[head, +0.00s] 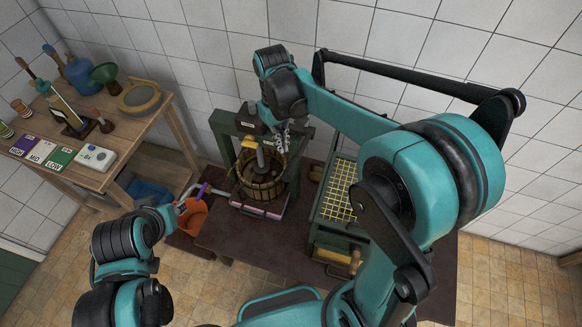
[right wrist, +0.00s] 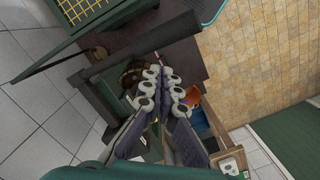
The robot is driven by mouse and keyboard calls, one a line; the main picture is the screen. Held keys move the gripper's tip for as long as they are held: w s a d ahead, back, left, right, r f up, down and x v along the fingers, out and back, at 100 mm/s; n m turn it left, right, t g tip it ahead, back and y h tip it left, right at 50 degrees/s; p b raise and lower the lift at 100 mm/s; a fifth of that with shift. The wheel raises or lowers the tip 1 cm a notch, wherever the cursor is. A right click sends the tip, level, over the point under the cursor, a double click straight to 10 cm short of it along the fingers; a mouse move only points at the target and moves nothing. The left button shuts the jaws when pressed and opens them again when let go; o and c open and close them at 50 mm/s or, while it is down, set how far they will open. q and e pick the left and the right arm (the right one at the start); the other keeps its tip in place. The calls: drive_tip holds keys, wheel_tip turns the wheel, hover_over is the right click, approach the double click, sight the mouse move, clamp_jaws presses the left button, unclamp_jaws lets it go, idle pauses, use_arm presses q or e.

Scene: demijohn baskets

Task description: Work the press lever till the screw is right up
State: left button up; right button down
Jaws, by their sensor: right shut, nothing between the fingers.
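The press has a green frame (head: 226,124) and stands on the dark bench. Its slatted wooden basket (head: 262,188) sits under the crossbeam, with the upright screw (head: 260,156) above it. My right gripper (head: 283,140) is at the crossbeam's right end, beside the screw. In the right wrist view its fingers (right wrist: 163,82) are closed together and empty, with the basket (right wrist: 130,76) partly hidden behind them. A dark bar (right wrist: 130,52) crosses that view; I cannot tell if it is the lever. My left gripper (head: 181,208) is by the orange bucket; its jaws are too small to read.
The orange bucket (head: 193,218) is left of the press. A green crate with a yellow grid (head: 338,190) stands to its right. A tiled wall is behind.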

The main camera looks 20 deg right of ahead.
sight(289, 169)
drive_tip(key=r, duration=0.5)
drive_tip(key=shift+w+a+r, duration=0.1)
drive_tip(key=shift+w+r, duration=0.2)
drive_tip(key=c, duration=1.9)
unclamp_jaws()
drive_tip(key=o, duration=0.5)
drive_tip(key=shift+s+f+m+p, duration=0.15)
drive_tip(key=shift+m+p, duration=0.15)
drive_tip(key=shift+m, duration=0.1)
drive_tip(key=shift+o, duration=0.7)
drive_tip(key=s+f+m+p, duration=0.1)
drive_tip(key=m, duration=0.1)
drive_tip(key=s+f+m+h+p, duration=0.1)
drive_tip(key=s+m, duration=0.1)
drive_tip(key=m, duration=0.1)
drive_tip(key=s+f+m+p, duration=0.1)
drive_tip(key=s+m, duration=0.1)
drive_tip(key=m, duration=0.1)
drive_tip(key=shift+a+p, duration=0.25)
drive_tip(key=shift+p, duration=0.05)
drive_tip(key=shift+s+f, duration=0.1)
drive_tip(key=shift+f, duration=0.2)
drive_tip(key=f, duration=0.2)
drive_tip(key=d+f, duration=0.1)
drive_tip(key=f, duration=0.4)
drive_tip(key=shift+s+d+f, duration=0.15)
drive_tip(key=shift+s+f, duration=0.1)
drive_tip(key=shift+s, duration=0.05)
